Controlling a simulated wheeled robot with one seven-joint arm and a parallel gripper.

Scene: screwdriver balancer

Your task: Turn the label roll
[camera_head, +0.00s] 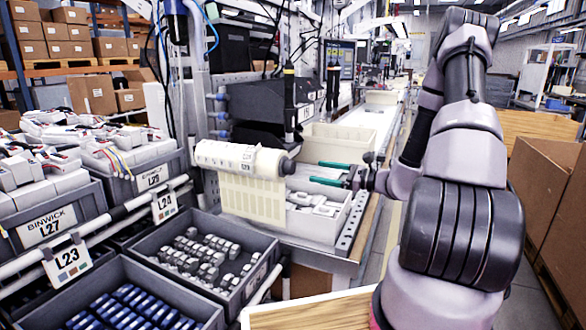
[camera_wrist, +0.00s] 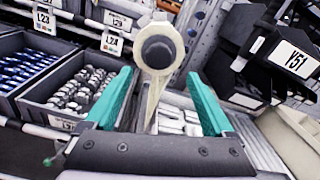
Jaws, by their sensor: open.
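The label roll (camera_head: 240,158) is a cream roll with printed labels, lying sideways with a dark end hub and a strip of labels hanging down from it. In the wrist view the roll (camera_wrist: 159,82) is seen end-on, its dark round hub facing me. My gripper (camera_head: 312,172) has green fingers and is to the right of the roll's hub end, apart from it. In the wrist view my gripper (camera_wrist: 160,87) is open, with one finger on each side of the roll in the picture. Nothing is held between the fingers.
A white bin (camera_head: 325,218) with pale parts stands below the roll. A grey bin of metal parts (camera_head: 203,257) and a bin of blue parts (camera_head: 125,308) are at the front left. A black device marked V51 (camera_wrist: 285,60) is right of the roll in the wrist view.

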